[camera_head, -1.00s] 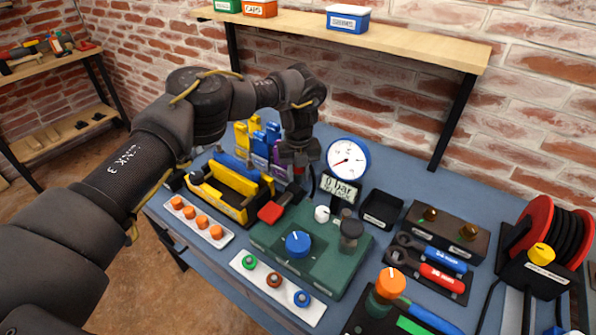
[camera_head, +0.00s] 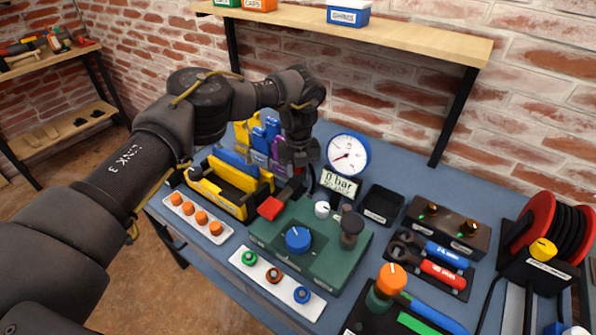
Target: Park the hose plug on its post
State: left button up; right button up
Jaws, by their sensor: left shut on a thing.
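My left gripper (camera_head: 299,166) points down behind the green test block (camera_head: 263,238), left of the round white gauge (camera_head: 348,155). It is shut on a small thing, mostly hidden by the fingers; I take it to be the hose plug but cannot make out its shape. A thin black hose-like line shows just right of the fingers. The block carries a red lever (camera_head: 270,208), a blue knob (camera_head: 298,239) and a dark round-topped post (camera_head: 351,226). I cannot tell whether this is the plug's post. My right gripper is not in view.
A display (camera_head: 340,184) reads 0 bar. A black tray (camera_head: 382,204), a dark block with two brass fittings (camera_head: 447,226) and a red hose reel (camera_head: 540,222) stand to the right. A yellow-and-black carrier (camera_head: 228,190) is close on the left. A shelf (camera_head: 400,41) hangs above.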

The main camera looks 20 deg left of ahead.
pick_arm(q)
jog(key=shift+f, duration=0.5)
jog(key=o, duration=1.5)
jog(key=shift+r+p, duration=2.7)
jog(key=shift+r, duration=1.35)
